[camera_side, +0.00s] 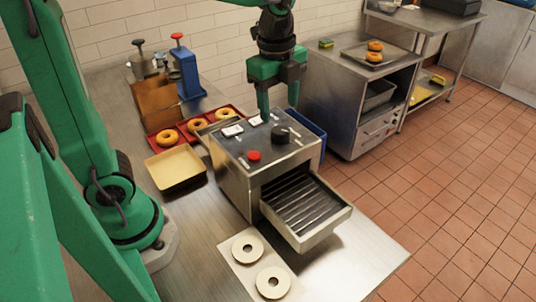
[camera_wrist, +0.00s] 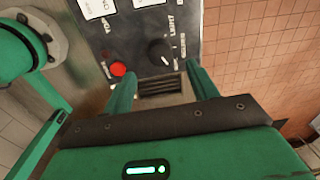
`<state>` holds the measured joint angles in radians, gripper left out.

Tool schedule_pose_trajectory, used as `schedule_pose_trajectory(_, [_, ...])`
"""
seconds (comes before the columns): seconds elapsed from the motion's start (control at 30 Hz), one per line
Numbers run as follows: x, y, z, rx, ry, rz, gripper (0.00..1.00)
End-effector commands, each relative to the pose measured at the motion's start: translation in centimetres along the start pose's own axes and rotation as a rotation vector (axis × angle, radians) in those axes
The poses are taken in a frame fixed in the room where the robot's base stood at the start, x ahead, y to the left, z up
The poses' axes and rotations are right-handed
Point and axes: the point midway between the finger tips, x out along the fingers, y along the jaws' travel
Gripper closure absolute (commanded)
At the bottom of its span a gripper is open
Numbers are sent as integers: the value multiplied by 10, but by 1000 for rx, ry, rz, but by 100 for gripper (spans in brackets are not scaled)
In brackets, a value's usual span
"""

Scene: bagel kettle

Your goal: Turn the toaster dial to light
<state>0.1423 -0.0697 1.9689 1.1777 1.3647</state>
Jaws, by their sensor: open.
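The toaster (camera_side: 235,170) is a steel box with a dark top panel. Its round black dial (camera_side: 281,134) is on that panel, and it also shows in the wrist view (camera_wrist: 159,50) with the word LIGHT printed above and to its right. A small pale mark shows on the dial, but its exact setting is hard to read. My gripper (camera_side: 280,106) is open and empty, pointing down over the panel by the dial. In the wrist view my gripper's fingers (camera_wrist: 162,78) are spread, with the dial in the gap just beyond their tips. I see no contact.
A red button (camera_side: 254,155) is on the panel left of the dial. A slatted tray (camera_side: 338,214) sticks out of the toaster's front. A red tray (camera_side: 155,149) with bagels and a tan tray (camera_side: 166,188) are to the left. Bagel halves (camera_side: 272,282) lie in front.

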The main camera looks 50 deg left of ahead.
Motion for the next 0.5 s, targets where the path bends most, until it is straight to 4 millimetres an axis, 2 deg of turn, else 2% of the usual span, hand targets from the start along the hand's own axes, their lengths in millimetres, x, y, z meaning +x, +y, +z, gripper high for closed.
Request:
schedule_pose_trajectory(0.3, [39, 1, 1, -1, -1, 4, 42])
schedule_pose_trajectory(0.5, [57, 0, 1, -2, -1, 2, 42])
